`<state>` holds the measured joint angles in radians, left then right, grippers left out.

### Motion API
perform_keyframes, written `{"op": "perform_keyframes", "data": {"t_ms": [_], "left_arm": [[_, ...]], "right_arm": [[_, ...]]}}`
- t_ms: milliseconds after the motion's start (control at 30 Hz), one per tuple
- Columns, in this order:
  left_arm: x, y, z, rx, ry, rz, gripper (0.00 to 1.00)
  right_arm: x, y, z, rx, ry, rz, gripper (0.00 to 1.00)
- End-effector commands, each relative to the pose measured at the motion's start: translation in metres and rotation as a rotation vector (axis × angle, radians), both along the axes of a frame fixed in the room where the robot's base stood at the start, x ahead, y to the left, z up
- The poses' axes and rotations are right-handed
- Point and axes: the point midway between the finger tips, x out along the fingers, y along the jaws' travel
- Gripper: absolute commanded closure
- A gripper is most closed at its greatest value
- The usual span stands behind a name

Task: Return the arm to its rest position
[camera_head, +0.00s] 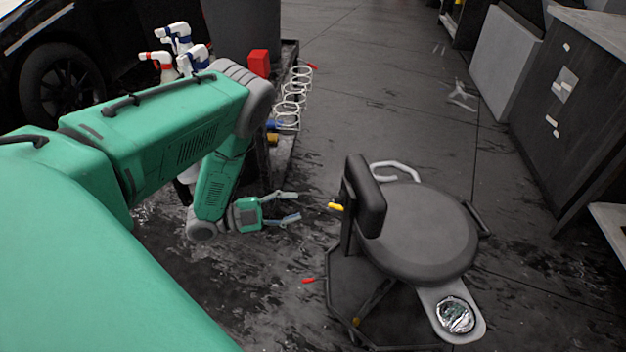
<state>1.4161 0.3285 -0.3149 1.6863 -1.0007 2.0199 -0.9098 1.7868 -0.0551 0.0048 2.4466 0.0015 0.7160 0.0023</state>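My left arm comes in from the left of the head view, green with grey joints. It bends down at the elbow, and its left gripper (290,207) hangs over the dark floor (400,90), left of the stool. The gripper's two grey fingers are spread apart with nothing between them. My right gripper does not show.
A black rolling stool (420,232) with a backrest stands right of the gripper, with a tray (475,328) at its side. Behind my arm are spray bottles (178,38), a red box (259,63) and white rings (293,95). A dark cabinet (560,110) stands at right.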

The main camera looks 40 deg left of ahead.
Motion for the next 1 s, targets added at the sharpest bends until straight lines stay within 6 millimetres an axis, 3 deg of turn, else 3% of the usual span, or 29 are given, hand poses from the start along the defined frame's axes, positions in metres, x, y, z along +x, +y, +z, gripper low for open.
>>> {"op": "perform_keyframes", "data": {"t_ms": [200,800,900,1000], "left_arm": [[-0.015,0.013,0.0,0.001,-0.001,0.001,0.67],[-0.016,0.013,0.0,0.0,0.0,0.001,0.67],[-0.011,0.005,-0.004,-0.006,0.044,0.02,0.67],[0.0,-0.015,-0.018,-0.024,0.197,0.093,0.67]], "right_arm": [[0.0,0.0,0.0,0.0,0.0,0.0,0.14],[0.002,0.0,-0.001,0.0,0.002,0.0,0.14],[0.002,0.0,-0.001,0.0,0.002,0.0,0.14],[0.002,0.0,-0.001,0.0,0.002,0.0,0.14]]}}
